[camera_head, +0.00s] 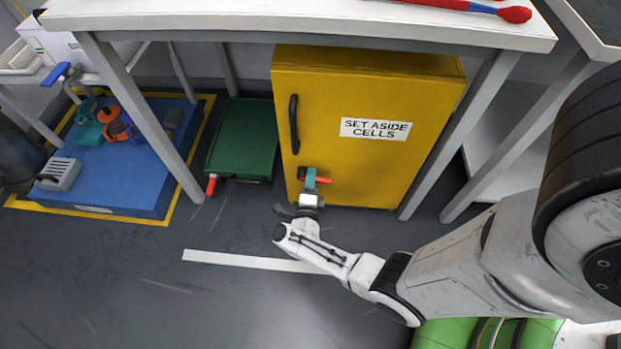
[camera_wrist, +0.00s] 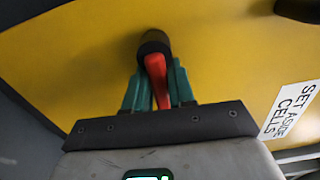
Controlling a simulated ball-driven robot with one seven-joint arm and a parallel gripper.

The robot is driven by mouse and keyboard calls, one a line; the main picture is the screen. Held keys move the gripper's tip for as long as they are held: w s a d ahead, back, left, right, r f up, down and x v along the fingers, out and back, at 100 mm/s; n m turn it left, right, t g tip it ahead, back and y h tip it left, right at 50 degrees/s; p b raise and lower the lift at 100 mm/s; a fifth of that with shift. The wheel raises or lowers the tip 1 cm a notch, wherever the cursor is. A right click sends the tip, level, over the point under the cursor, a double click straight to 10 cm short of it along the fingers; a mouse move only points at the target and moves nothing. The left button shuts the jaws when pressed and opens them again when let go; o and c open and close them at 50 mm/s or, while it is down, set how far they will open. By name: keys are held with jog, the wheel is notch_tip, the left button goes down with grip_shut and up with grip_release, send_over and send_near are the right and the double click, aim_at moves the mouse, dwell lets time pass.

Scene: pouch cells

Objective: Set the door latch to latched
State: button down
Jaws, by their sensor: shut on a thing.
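The yellow cabinet (camera_head: 370,95) labelled "SET ASIDE CELLS" stands under the bench, with its door shut as far as I can see. Its red door latch (camera_head: 323,180) is low on the left of the door, below the black handle (camera_head: 293,124). In the wrist view the red latch lever (camera_wrist: 157,78) runs from a dark round hub on the yellow door (camera_wrist: 90,50) down between my teal fingers. My gripper (camera_head: 310,178) is shut on the lever; the fingers hide part of it. I cannot tell whether the latch is engaged.
A white bench (camera_head: 290,27) stands over the cabinet, with its legs on either side. A green cart (camera_head: 243,138) with a red-tipped part is left of the cabinet. A blue platform (camera_head: 115,165) holding tools lies farther left.

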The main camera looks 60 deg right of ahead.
jog(key=c, duration=1)
grip_release()
jog(key=shift+c, duration=0.2)
jog(key=shift+a, duration=0.1)
jog(key=p+v, duration=0.1)
jog(key=v, duration=0.9)
jog(key=shift+a+p, duration=0.35)
jog(key=shift+s, duration=0.1)
